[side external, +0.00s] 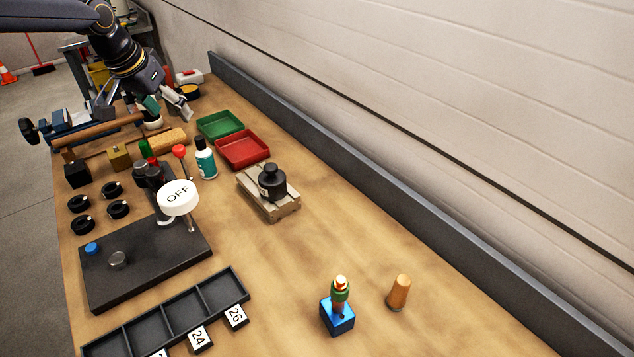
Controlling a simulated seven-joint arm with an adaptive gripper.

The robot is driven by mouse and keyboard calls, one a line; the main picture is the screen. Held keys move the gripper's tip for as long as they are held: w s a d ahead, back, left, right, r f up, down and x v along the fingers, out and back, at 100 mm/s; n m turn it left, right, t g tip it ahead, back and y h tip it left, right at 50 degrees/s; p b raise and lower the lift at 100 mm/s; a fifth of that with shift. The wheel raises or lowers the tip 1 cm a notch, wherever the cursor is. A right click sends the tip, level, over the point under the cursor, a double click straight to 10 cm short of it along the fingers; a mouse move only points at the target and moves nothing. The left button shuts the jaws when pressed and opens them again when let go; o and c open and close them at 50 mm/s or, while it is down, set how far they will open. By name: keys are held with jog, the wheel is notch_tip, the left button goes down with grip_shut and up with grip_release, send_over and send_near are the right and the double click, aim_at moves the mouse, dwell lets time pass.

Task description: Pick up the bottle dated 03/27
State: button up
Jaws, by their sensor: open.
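A teal and white bottle (205,160) with a black cap stands upright on the bench, left of the red tray. A dark, squat bottle-like piece (272,184) with a knob top sits on a small wooden pallet (284,210); a small pale label shows on its side. No date 03/27 can be read on either at this size. My gripper (170,108) is open at the far end of the bench, above and beyond the teal bottle and apart from it. No bottle is seen between its fingers.
Green (220,124) and red (243,150) trays stand near the wall. A dark plate (145,262) with an "OFF" disc (178,197) and a divided black tray (168,312) lie at left. A blue block (337,317) and wooden peg (398,292) stand in front.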

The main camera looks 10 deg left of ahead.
send_near(205, 159)
jog(key=w+f, duration=0.2)
jog(key=f, duration=0.1)
jog(key=w+f, duration=0.1)
jog(key=shift+w+a+f, duration=0.3)
jog(key=shift+f, duration=0.1)
jog(key=shift+x, duration=3.1)
jog(key=shift+s, duration=0.15)
jog(key=shift+c, duration=0.4)
jog(key=c, duration=1.2)
